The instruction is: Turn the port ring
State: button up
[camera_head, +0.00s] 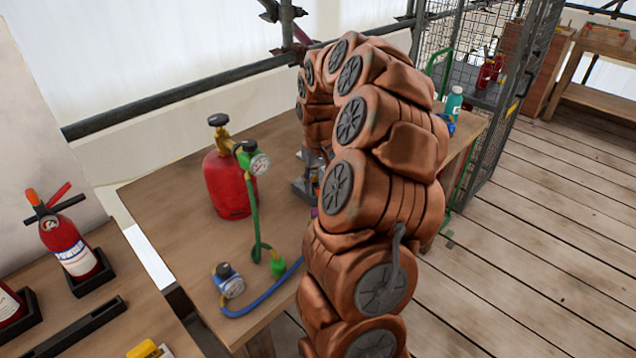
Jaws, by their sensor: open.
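My copper-coloured arm arches over the wooden bench and its end reaches down behind its own links. My gripper (314,158) shows only as a small dark part below the arm's end, largely hidden by the arm. It is open. A grey metal fixture (303,188) stands on the bench just below and beside it. I cannot tell whether they touch. No port ring can be made out; the area around the gripper is mostly covered by my arm.
A red gas cylinder (229,186) with a brass valve, gauge (260,164) and green hose stands left of the arm. A second gauge (229,284) with a blue hose lies nearer. A fire extinguisher (70,245) stands at left. A wire cage (462,60) is behind. Plank floor at right is clear.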

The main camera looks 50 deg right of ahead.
jog(key=shift+c, duration=0.4)
grip_shut()
jog(key=shift+f+m+b, duration=0.1)
jog(key=shift+m+b, duration=0.2)
jog(key=shift+b, duration=0.1)
jog(key=shift+w+a+f+m+b, duration=0.1)
jog(key=shift+w+a+m+b, duration=0.15)
jog(key=shift+m+b, duration=0.75)
jog(key=m+b, duration=0.2)
jog(key=w+a+m+b, duration=0.1)
jog(key=m+b, duration=0.1)
jog(key=m, duration=0.1)
jog(key=w+m+b, duration=0.1)
jog(key=m+b, duration=0.1)
jog(key=shift+w+a+r, duration=0.15)
jog(key=shift+a+r, duration=0.05)
jog(key=shift+a, duration=0.05)
jog(key=shift+w+a+r+m, duration=0.1)
jog(key=shift+w+m, duration=0.15)
jog(key=shift+m, duration=0.6)
jog(key=shift+w+m, duration=0.25)
jog(key=shift+m, duration=0.6)
jog(key=shift+b, duration=0.3)
